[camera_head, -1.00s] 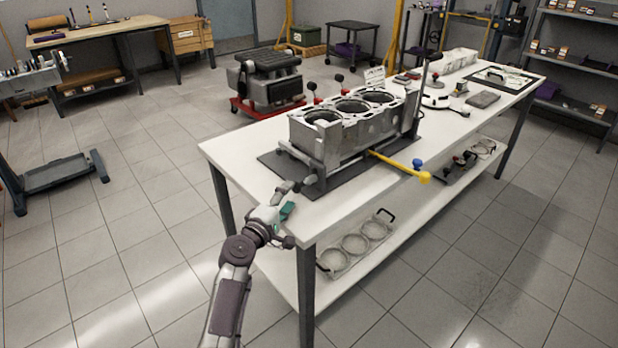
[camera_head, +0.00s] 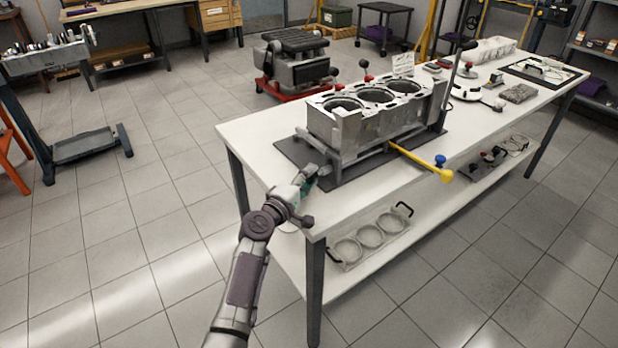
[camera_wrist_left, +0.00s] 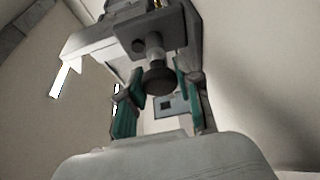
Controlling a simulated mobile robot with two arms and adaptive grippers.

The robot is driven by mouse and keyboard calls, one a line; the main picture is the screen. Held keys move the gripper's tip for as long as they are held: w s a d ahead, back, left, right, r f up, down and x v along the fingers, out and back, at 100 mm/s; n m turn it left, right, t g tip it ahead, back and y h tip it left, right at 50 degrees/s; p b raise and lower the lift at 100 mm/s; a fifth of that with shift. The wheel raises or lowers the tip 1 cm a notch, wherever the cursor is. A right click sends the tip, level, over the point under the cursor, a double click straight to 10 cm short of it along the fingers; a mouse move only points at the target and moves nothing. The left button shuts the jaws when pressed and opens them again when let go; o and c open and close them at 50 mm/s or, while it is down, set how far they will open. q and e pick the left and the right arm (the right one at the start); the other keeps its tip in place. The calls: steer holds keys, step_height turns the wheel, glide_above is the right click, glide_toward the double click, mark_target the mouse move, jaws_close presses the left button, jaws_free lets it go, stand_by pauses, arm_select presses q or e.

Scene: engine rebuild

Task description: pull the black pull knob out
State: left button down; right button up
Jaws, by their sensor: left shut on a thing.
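The black pull knob (camera_wrist_left: 159,80) is a dark round knob on a short light metal stem, in the upper middle of the left wrist view. My left gripper (camera_head: 311,175) is at the near left end of the engine block fixture, low over the bench top. In the left wrist view its two green-padded fingers stand on either side of the knob, and it is shut on it. In the head view the gripper mostly hides the knob. The grey engine block (camera_head: 362,122) sits upright in the fixture. My right gripper is not in view.
The white workbench (camera_head: 262,150) carries a dark mat under the fixture. A yellow bar (camera_head: 422,161) sticks out from the fixture's front. A tray with rings (camera_head: 372,240) lies on the lower shelf. Small parts stand at the bench's far end. Tiled floor around is open.

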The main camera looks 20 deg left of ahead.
arm_select(q)
steer(key=shift+s+a+f, duration=0.1)
steer(key=shift+s+a, duration=0.45)
steer(key=shift+s, duration=0.2)
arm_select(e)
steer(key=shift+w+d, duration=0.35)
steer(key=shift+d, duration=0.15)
arm_select(q)
steer(key=c, duration=1.2)
jaws_free()
steer(key=o, duration=0.4)
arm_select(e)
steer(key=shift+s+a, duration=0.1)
arm_select(q)
steer(key=shift+s+a, duration=0.1)
steer(key=shift+s, duration=0.15)
steer(key=v, duration=1.1)
steer(key=shift+s+a, duration=0.15)
steer(key=shift+s, duration=0.15)
